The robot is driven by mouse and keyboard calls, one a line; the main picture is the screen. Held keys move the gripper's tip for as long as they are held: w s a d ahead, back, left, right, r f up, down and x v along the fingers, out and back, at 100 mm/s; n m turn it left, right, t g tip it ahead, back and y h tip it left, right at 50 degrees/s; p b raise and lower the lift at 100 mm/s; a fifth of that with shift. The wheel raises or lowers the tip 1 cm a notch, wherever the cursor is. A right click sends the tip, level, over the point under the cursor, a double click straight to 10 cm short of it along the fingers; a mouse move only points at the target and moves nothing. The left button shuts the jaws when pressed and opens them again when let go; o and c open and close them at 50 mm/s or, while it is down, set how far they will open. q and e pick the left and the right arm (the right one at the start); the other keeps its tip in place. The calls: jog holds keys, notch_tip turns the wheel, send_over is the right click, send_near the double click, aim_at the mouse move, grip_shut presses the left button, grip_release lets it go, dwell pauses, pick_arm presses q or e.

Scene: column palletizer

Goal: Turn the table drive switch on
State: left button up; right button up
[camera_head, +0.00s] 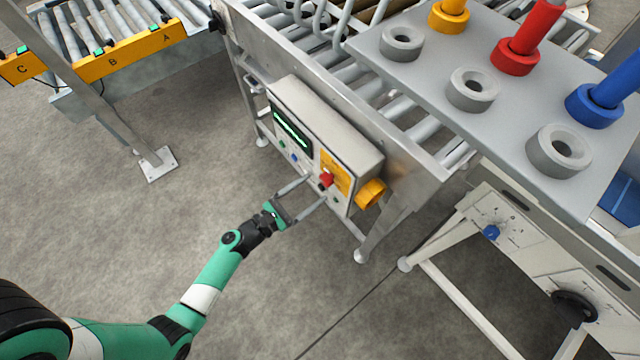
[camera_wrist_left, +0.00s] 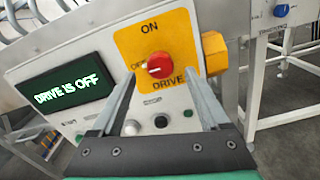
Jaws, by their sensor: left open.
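The table drive switch is a red rotary knob (camera_wrist_left: 160,65) on a yellow plate (camera_wrist_left: 178,38) marked ON above, OFF at the left and DRIVE below. The knob's pale pointer mark lies toward the left, near OFF. The dark display (camera_wrist_left: 68,92) reads "DRIVE IS OFF" in the left wrist view. In the head view the red knob (camera_head: 326,179) sits on the control box's front panel. My left gripper (camera_head: 308,188) is open in front of the panel, its fingers pointing at it. In the left wrist view the fingers (camera_wrist_left: 163,87) lie either side of and below the knob, not closed on it.
An orange-yellow block (camera_head: 371,193) sticks out from the box's right end. Small buttons (camera_wrist_left: 161,121) sit below the knob. A roller conveyor (camera_head: 335,75) runs behind the box. A grey plate with coloured pegs and rings (camera_head: 560,150) stands at the right.

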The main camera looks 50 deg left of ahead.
aim_at(323, 182)
pick_arm(q)
jog(key=w, duration=0.3)
jog(key=shift+w+d, duration=0.1)
jog(key=shift+w, duration=0.25)
grip_shut()
